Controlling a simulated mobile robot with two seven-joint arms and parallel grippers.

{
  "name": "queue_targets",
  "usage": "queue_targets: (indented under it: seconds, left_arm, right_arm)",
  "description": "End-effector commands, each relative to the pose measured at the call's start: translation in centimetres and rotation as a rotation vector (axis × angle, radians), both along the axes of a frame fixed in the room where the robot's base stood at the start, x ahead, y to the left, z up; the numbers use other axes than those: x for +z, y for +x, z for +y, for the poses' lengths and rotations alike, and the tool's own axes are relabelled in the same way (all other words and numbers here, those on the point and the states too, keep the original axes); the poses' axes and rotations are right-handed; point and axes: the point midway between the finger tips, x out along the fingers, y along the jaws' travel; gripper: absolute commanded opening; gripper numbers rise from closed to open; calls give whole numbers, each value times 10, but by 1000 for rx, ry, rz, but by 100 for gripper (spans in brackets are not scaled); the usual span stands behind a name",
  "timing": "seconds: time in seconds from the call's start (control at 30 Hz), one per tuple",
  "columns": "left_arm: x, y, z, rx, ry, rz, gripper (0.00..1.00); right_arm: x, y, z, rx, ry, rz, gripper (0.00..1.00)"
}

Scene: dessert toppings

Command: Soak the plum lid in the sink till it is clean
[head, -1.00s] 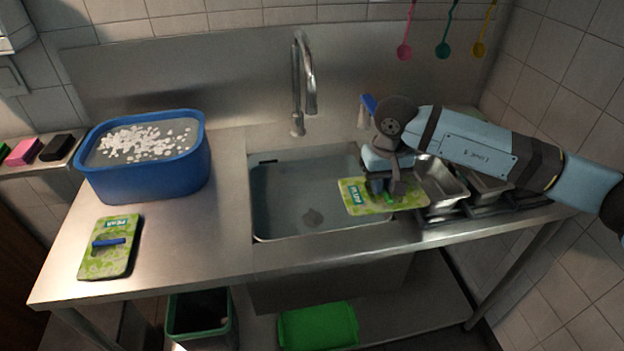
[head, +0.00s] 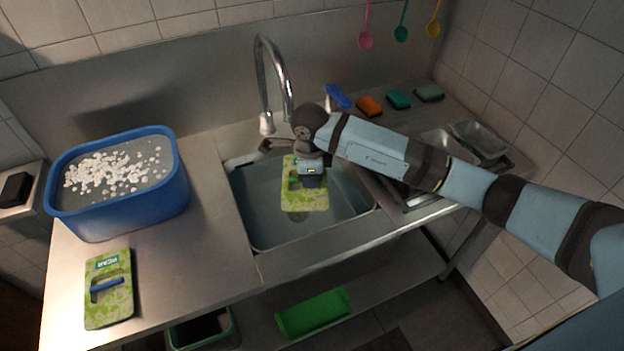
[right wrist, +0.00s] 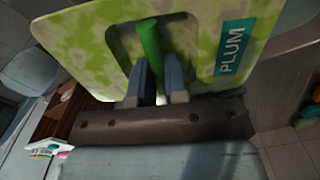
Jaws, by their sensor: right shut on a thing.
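The plum lid (head: 305,199) is a green patterned plate with a teal PLUM label (right wrist: 232,63) and a green handle (right wrist: 150,42). My right gripper (head: 300,180) is shut on that handle, and its fingers (right wrist: 158,82) sit on either side of it in the right wrist view. The lid is over the back middle of the sink (head: 258,216), below the faucet (head: 268,75). I cannot tell whether it touches the water or how dirty it is. My left gripper is not in view.
A pear lid (head: 109,306) with a blue handle lies on the left counter. A blue tub (head: 120,213) with white pieces stands behind it. Sponges (head: 369,106) and metal containers (head: 475,140) are right of the sink. The front left counter is partly clear.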

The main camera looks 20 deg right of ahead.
Motion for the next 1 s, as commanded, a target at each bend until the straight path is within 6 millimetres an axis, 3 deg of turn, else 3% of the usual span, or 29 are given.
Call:
queue_targets:
  seconds: [0.03,0.2,0.4,0.6,1.0]
  left_arm:
    - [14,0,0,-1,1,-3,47]
    - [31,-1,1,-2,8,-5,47]
    - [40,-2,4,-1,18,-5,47]
    - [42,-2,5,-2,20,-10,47]
    - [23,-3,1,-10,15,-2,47]
  right_arm:
    - [3,-4,3,-132,3,5,0]
    - [-6,-13,6,-617,1,6,0]
    - [-17,-22,6,-1015,0,4,0]
    - [-23,-26,5,-1174,0,1,0]
    - [-52,-26,5,-1182,0,1,0]
